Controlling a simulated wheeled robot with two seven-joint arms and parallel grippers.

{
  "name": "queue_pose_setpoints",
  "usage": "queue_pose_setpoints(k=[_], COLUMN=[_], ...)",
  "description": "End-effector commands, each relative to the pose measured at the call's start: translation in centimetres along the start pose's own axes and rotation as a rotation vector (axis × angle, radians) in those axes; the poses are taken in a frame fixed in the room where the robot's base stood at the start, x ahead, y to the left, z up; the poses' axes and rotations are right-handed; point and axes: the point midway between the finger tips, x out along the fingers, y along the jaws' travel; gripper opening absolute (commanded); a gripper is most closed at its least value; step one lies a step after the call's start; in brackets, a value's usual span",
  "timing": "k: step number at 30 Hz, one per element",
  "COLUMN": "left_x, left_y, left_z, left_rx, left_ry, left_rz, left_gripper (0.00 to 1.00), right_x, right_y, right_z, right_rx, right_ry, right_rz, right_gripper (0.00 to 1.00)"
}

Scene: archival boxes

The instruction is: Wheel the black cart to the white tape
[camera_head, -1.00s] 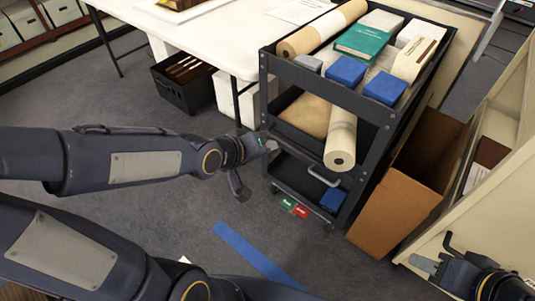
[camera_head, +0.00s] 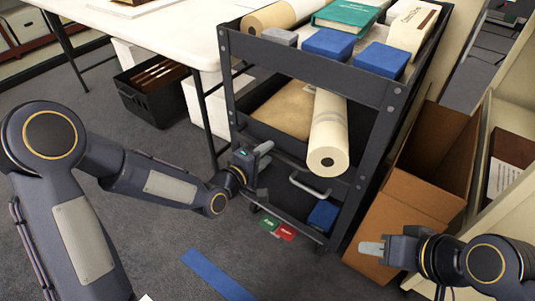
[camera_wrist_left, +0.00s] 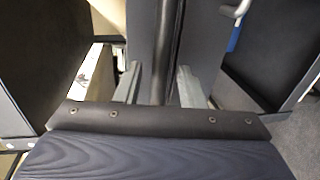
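The black cart (camera_head: 300,72) stands at centre right, loaded on its shelves. My left gripper (camera_head: 262,158) is at the cart's near left corner post. In the left wrist view the two grey fingers (camera_wrist_left: 160,88) are apart, with the dark upright post (camera_wrist_left: 165,45) between them; whether they touch it is unclear. My right gripper (camera_head: 375,248) is at the lower right, in front of the cardboard box and apart from the cart; its finger gap cannot be made out. I cannot identify white tape; a small white patch (camera_head: 147,297) shows at the bottom edge.
A cardboard box (camera_head: 400,225) stands close to the cart's right side. A white table (camera_head: 150,35) is at the left, with a black crate (camera_head: 155,95) under it. A blue tape strip (camera_head: 217,275) lies on the open grey floor in front. A paper roll (camera_head: 328,140) sticks out of the cart.

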Motion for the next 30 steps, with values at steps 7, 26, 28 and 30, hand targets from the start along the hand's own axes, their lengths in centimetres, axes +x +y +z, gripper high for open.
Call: queue_pose_setpoints(k=[7,26,28,30], left_x=[2.0,2.1,2.1,2.1], left_y=[-0.1,0.0,0.0,0.0], left_z=[-0.1,-0.1,-0.1,-0.1], left_rx=[0.0,0.001,0.001,0.001], left_ry=[0.001,0.002,0.002,0.002], left_rz=[-0.001,-0.002,-0.002,-0.002], left_gripper=[0.36,0.0,0.0,0.0], right_x=[0.5,0.5,0.5,0.5], right_y=[0.2,0.2,0.2,0.2], right_z=[0.2,0.2,0.2,0.2], right_rx=[0.0,0.0,0.0,0.0], right_ry=[0.0,-0.001,0.0,-0.001], right_rz=[0.0,0.0,0.0,0.0], right_gripper=[0.36,0.36,0.36,0.36])
